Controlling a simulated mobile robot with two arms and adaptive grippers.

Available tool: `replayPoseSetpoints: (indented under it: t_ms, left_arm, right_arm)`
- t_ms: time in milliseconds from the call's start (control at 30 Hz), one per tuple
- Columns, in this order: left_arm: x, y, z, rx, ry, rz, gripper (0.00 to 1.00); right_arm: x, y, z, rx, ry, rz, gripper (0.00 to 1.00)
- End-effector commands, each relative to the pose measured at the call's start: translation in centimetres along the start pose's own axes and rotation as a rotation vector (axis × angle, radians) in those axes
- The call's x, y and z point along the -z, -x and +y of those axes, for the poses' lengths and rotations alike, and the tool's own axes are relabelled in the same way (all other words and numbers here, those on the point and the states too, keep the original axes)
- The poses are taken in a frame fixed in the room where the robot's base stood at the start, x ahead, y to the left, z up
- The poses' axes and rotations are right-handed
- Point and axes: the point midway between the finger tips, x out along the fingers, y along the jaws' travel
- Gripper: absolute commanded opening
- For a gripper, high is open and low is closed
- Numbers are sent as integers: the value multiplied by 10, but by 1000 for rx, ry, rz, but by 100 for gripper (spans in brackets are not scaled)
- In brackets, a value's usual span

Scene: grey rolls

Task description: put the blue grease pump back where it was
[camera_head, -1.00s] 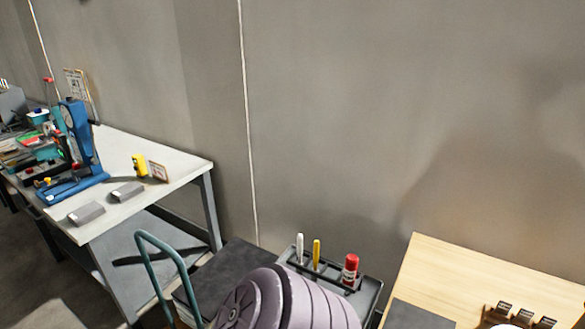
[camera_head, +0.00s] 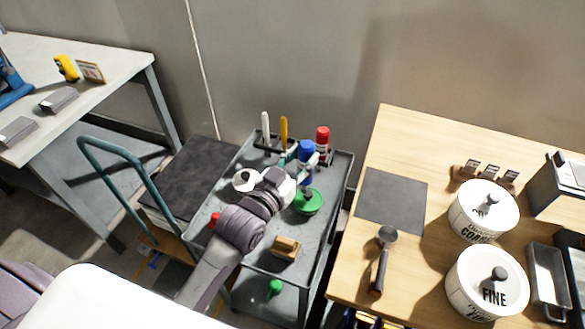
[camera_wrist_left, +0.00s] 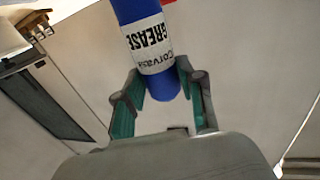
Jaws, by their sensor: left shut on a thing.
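The blue grease pump (camera_head: 306,149) is held by my left gripper (camera_head: 302,158) over the back part of the grey cart (camera_head: 262,258). In the left wrist view the pump (camera_wrist_left: 165,84) is a blue cylinder with a white label reading GREASE. The teal-padded fingers of the left gripper (camera_wrist_left: 163,98) are on both sides of its end. In the head view the gripper and arm hide part of the pump. I cannot tell whether its base touches the cart top. My right gripper is in neither view.
Beside the pump stand a red-topped can (camera_head: 322,138), a yellow tool (camera_head: 284,128) and a white tool (camera_head: 265,127). A green item (camera_head: 309,203) and a wooden block (camera_head: 287,247) lie nearer. A wooden table (camera_head: 345,270) borders the cart's right; a black-topped trolley (camera_head: 193,172) its left.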

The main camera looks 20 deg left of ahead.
Motion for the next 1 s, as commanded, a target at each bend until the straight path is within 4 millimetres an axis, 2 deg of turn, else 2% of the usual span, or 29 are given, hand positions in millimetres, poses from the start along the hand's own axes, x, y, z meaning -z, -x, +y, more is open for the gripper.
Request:
replayPoseSetpoints:
  t_ms: [33, 133, 200, 333, 467, 533, 800, 1000]
  left_arm:
    - [-11, -27, -9, -20, -12, 13, 4]
    - [-12, -71, -30, -40, -11, 13, 4]
    - [-8, -94, -46, -42, -8, 12, 4]
    - [2, -122, -69, -34, -3, 10, 4]
    - [11, -136, -84, -24, -1, 10, 4]
    - [9, -140, -88, -21, 1, 7, 4]
    - [-35, -141, -89, -20, 3, 5, 4]
    - [-54, -141, -90, -20, 1, 7, 4]
  right_arm:
    - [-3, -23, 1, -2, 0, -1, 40]
    - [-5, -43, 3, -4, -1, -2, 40]
    - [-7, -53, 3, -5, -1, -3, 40]
    - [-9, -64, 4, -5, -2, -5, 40]
    - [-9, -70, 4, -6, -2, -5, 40]
    - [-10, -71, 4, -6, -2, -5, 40]
    - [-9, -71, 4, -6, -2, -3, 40]
    - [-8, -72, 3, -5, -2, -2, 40]
